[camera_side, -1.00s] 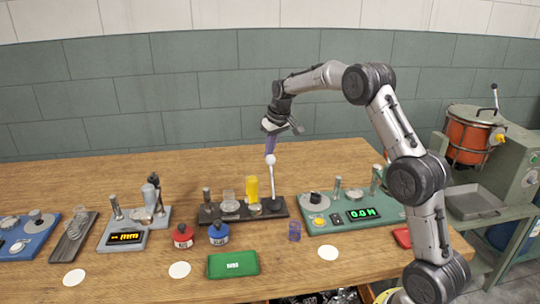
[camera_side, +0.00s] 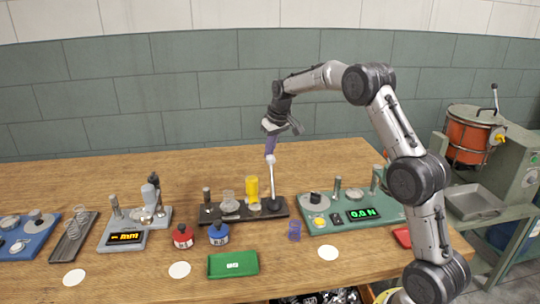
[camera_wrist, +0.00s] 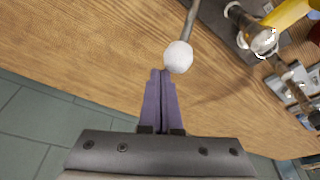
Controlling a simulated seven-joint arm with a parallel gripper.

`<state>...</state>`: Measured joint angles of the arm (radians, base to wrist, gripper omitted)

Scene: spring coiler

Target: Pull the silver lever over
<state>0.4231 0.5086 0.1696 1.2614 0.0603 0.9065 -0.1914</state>
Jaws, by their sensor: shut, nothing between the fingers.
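The silver lever (camera_side: 273,180) stands nearly upright at the right end of a dark base plate (camera_side: 213,214) and is topped by a pale ball knob. The knob also shows in the wrist view (camera_wrist: 178,57), with the lever's rod running up from it toward the top edge. My gripper (camera_side: 270,154) is shut and empty, its purple fingers pointing down right at the knob. In the wrist view the fingertips (camera_wrist: 160,75) are just beside the knob's lower left. I cannot tell whether they touch it.
A yellow cylinder (camera_side: 251,188) stands on the same base, left of the lever. To the right is a green device (camera_side: 335,223) with a lit display; to the left is a grey device (camera_side: 122,247). The table behind is clear.

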